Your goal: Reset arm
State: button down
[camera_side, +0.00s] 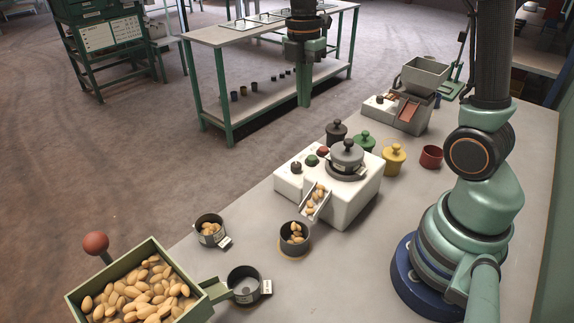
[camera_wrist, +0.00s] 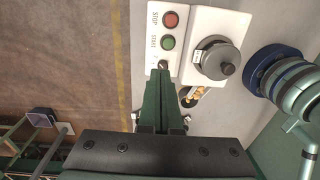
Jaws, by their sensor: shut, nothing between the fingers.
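My gripper (camera_side: 305,104) hangs in the air, pointing down, above and behind the white machine (camera_side: 355,205) in the side view. In the wrist view its green fingers (camera_wrist: 161,78) are together and empty, with their tips over the machine's dark knob (camera_wrist: 163,64). The tips look well above the machine in the side view. My arm rises from its round base at the right and leaves the top of the side view.
The machine has a red STOP button (camera_wrist: 170,20), a green START button (camera_wrist: 167,43) and a nut chute (camera_side: 315,200). A cup with nuts (camera_side: 294,249) sits below it.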

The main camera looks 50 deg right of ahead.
dwell(0.3)
jog(key=s+a+r+m+t, duration=0.2)
jog(key=s+m+t, duration=0.1)
jog(key=m, duration=0.6)
jog(key=s+a+r+m+t, duration=0.2)
jog(key=s+m, duration=0.4)
jog(key=m, duration=0.3)
jog(key=shift+s+a+r+t, duration=0.15)
jog(key=shift+s+a+t, duration=0.15)
jog(key=shift+a+t, duration=0.45)
